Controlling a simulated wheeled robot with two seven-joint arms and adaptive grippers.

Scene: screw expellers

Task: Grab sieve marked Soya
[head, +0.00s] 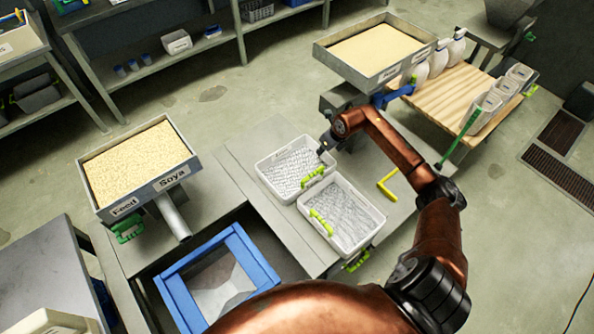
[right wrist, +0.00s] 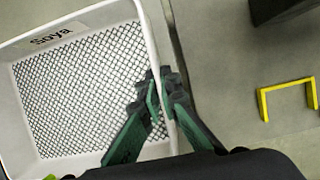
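The sieve marked Soya (right wrist: 75,85) is a white tray with a wire mesh floor; its label (right wrist: 52,38) shows on an inner wall in the right wrist view. In the head view I take it to be the rear of two white sieves (head: 290,168), resting on the grey metal bench. My right gripper (right wrist: 161,88) has its green fingers on either side of the sieve's wall, with dark pads pressed close against it. In the head view the right gripper (head: 325,146) is at this sieve's right edge, partly hidden by the wrist. My left gripper is not in view.
A second white sieve (head: 342,215) with a green handle lies close in front. A yellow handle (head: 388,186) stands to the right. A grain-filled tray labelled Feed and Soya (head: 172,178) is at left; a blue-framed opening (head: 243,240) is in front.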

